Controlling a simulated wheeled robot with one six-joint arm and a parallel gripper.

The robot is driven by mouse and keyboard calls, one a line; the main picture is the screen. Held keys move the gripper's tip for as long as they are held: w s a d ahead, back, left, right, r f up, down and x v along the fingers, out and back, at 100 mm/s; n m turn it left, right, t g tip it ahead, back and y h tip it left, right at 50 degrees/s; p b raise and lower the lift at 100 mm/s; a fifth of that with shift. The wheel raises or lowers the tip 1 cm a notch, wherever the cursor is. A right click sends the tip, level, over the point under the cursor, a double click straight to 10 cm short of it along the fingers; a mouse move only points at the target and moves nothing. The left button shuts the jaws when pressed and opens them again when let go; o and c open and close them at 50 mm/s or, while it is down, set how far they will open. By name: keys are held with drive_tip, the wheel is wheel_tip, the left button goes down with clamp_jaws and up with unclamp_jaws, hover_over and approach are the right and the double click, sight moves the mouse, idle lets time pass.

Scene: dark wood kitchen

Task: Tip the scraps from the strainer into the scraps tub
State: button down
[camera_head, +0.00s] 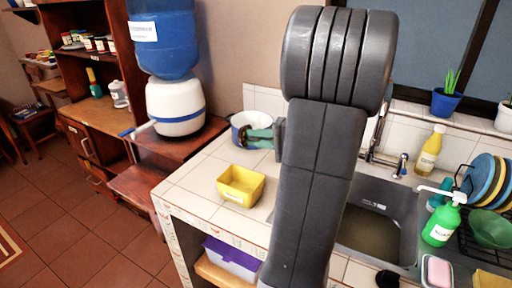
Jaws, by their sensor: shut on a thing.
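The yellow scraps tub (241,187), with a pale label on its front, stands open on the white tiled counter near its left edge. My gripper (250,138), greenish and seen from the side, is behind the tub at the back of the counter. It is shut at a round white vessel with a blue rim, which looks like the strainer (238,122). The strainer appears about upright, beyond the tub and not over it. My fingers and arm cover part of it. Its contents cannot be made out.
My dark grey arm hides the middle of the counter. To the right are the sink (370,232), faucet (373,150), yellow bottle (430,150), green soap bottle (441,226) and dish rack with plates (482,180). A water dispenser (174,104) stands left. Tiles around the tub are clear.

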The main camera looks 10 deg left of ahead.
wheel_tip(320, 180, down, 3)
drive_tip(key=t+y+b, duration=0.1)
drive_tip(key=y+b, duration=0.4)
drive_tip(key=b, duration=0.5)
drive_tip(key=shift+a+r+n, duration=0.15)
drive_tip(key=shift+n, duration=0.25)
drive_tip(key=shift+r+y, duration=0.1)
drive_tip(key=shift+y, duration=0.3)
